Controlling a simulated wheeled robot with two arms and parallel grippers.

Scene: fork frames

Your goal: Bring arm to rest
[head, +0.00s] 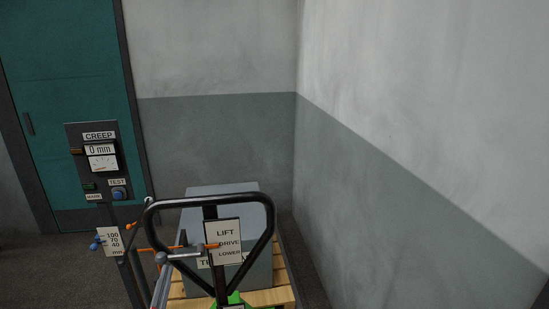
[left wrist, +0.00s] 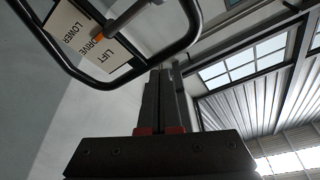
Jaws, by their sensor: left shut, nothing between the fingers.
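A label plate reading LIFT, DRIVE, LOWER (head: 224,234) sits inside the loop. A grey lever with an orange tip (head: 212,246) points at DRIVE. My right gripper does not show.
Behind the handle, a grey box (head: 225,189) stands on a wooden pallet (head: 276,297). A post with a CREEP gauge panel (head: 98,160) and a mm scale plate (head: 110,242) stand left. A teal door (head: 65,75) is behind; a grey wall (head: 400,200) closes the right.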

